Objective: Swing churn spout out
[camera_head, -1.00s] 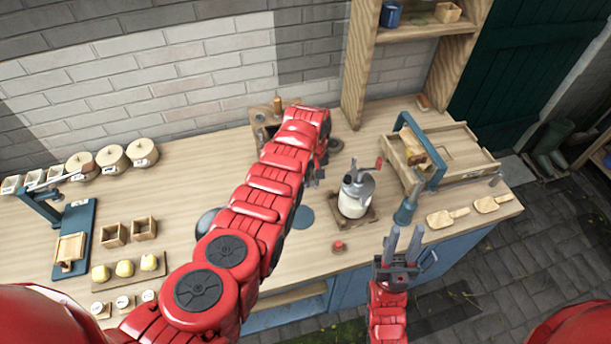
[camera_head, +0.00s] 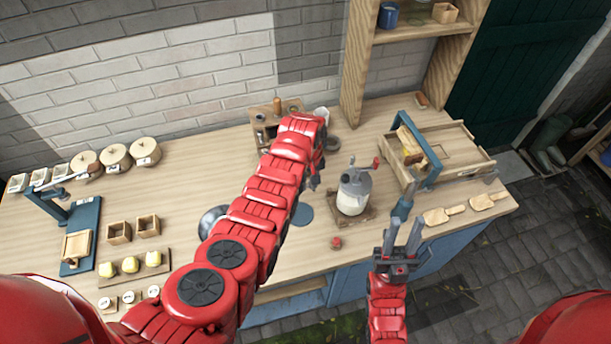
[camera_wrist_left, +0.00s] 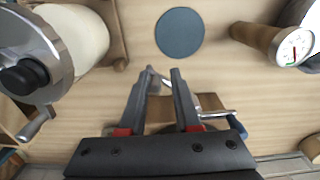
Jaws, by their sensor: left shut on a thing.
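The churn (camera_head: 354,196) is a pale drum with a grey metal top and a red-tipped crank (camera_head: 377,163), standing on a small wooden board. In the left wrist view, the cream drum with metal lid and black knob (camera_wrist_left: 72,40) at the left appears to be the churn. My left gripper (camera_head: 316,183) is left of the churn, partly hidden by its arm. In its wrist view, the fingers (camera_wrist_left: 165,76) have a thin metal piece between them. Whether that is the spout I cannot tell.
A wooden tray with a blue frame (camera_head: 459,150) stands right of the churn. A blue disc (camera_head: 302,215) lies left of it, and a small red item (camera_head: 337,242) in front. A gauge on a wooden handle (camera_wrist_left: 285,45) shows in the wrist view. Wooden paddles (camera_head: 444,215) lie at the right edge.

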